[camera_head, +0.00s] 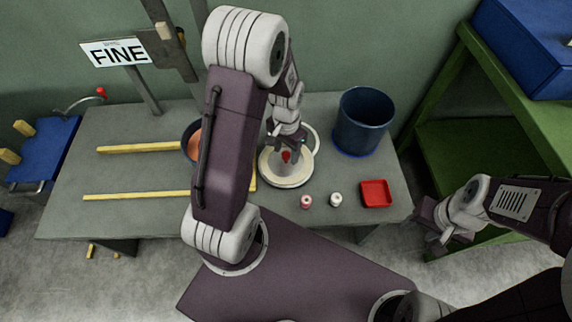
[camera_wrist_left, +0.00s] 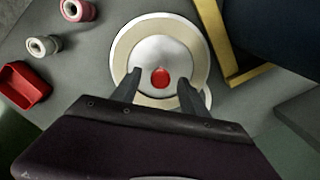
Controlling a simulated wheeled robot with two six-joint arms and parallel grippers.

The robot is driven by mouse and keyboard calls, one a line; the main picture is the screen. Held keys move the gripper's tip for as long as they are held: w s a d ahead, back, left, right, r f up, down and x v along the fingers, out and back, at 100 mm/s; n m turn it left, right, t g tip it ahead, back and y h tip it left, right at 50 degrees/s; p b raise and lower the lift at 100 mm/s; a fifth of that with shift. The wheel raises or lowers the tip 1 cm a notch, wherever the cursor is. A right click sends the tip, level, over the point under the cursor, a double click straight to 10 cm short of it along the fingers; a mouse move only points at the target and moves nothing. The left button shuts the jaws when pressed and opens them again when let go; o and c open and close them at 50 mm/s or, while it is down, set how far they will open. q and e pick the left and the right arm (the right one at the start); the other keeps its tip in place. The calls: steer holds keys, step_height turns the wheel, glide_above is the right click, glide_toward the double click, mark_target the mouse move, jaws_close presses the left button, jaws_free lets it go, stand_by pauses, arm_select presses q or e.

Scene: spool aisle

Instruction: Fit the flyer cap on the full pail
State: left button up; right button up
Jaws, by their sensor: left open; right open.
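The flyer cap (camera_head: 285,172) is a round cream and white disc with a red knob, lying on the grey table. It also shows in the left wrist view (camera_wrist_left: 158,40). My left gripper (camera_head: 287,151) is above the cap; in the wrist view its open fingers (camera_wrist_left: 160,92) stand on either side of the red knob (camera_wrist_left: 160,77). A dark blue pail with copper-coloured contents (camera_head: 194,145) stands left of the cap, mostly hidden behind my left arm. My right gripper (camera_head: 430,225) is open and empty, off the table's right end.
Another dark blue pail (camera_head: 362,122) stands at the back right; its inside looks empty. A pink spool (camera_head: 306,202), a white spool (camera_head: 336,200) and a red tray (camera_head: 376,194) sit at the front right. Yellow rails (camera_head: 135,195) lie left. A sign reads FINE (camera_head: 117,53).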

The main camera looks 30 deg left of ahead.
arm_select(q)
step_height(320, 180, down, 2)
steer(key=shift+r, duration=0.1)
jaws_close()
stand_by(1.3)
